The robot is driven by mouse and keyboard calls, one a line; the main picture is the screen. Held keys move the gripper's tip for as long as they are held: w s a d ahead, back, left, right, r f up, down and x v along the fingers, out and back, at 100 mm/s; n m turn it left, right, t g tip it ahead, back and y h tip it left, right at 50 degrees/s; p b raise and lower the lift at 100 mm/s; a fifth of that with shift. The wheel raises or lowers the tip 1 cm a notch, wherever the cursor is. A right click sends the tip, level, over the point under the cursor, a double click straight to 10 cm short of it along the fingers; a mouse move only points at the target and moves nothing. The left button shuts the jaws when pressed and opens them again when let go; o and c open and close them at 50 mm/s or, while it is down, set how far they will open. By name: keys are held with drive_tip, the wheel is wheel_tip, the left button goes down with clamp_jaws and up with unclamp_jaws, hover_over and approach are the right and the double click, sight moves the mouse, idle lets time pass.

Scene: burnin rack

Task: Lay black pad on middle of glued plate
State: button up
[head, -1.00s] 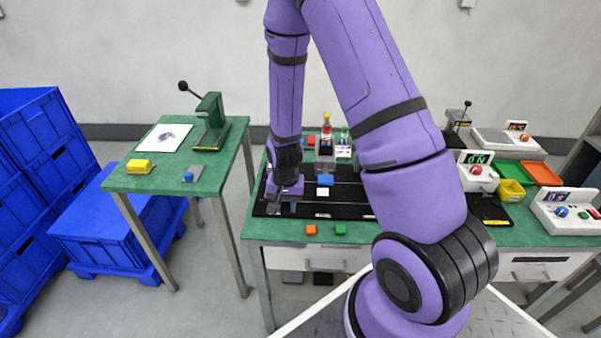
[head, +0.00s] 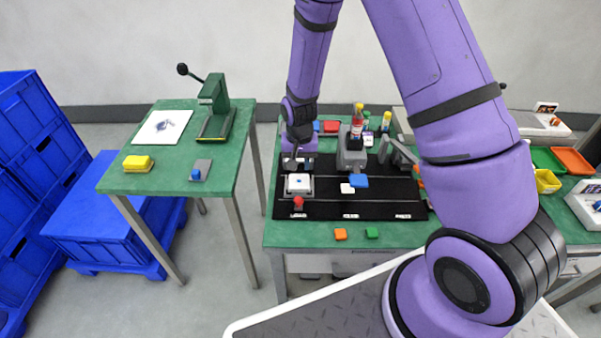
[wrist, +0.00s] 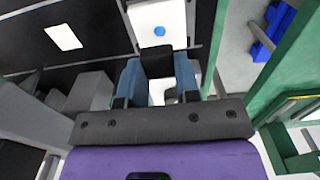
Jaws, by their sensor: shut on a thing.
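A white plate (head: 298,184) with a blue spot on its middle sits in a grey holder at the left of the black mat (head: 335,210). The plate (wrist: 172,14) and its blue spot also show at the top of the wrist view. My gripper (head: 298,163) is just behind the plate in the head view. In the wrist view my gripper (wrist: 157,72) is shut on a small black pad (wrist: 157,60). The pad is apart from the blue spot in that picture. Its height above the plate cannot be told.
A red knob (head: 298,202) stands at the holder's front. A grey block fixture (head: 351,158), a blue block (head: 358,181) and a white piece (head: 347,188) are to the right. Orange (head: 340,234) and green (head: 372,233) blocks lie at the table's front edge.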

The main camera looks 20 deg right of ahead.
drive_tip(key=shift+a+f, duration=0.1)
drive_tip(key=shift+f, duration=2.05)
drive_tip(key=shift+f, duration=0.1)
drive_tip(key=o, duration=0.9)
wheel_tip(320, 180, up, 12)
drive_tip(key=shift+r, duration=0.25)
wheel_tip(320, 180, up, 12)
drive_tip(key=n+t, duration=0.1)
hover_over(299, 180)
drive_tip(key=s+d, duration=0.2)
drive_tip(key=s, duration=0.1)
drive_tip(key=s+d+r+n+t, duration=0.2)
drive_tip(key=s+d+r+t, duration=0.15)
drive_tip(key=s+r, duration=1.3)
drive_tip(key=s, duration=0.3)
drive_tip(key=s+d+r+n, duration=0.1)
drive_tip(key=s+r, duration=0.2)
drive_tip(key=s, duration=0.2)
drive_tip(key=shift+s+d+r+t, duration=0.25)
drive_tip(key=shift+d+r+t, duration=0.05)
drive_tip(key=shift+r+t, duration=0.05)
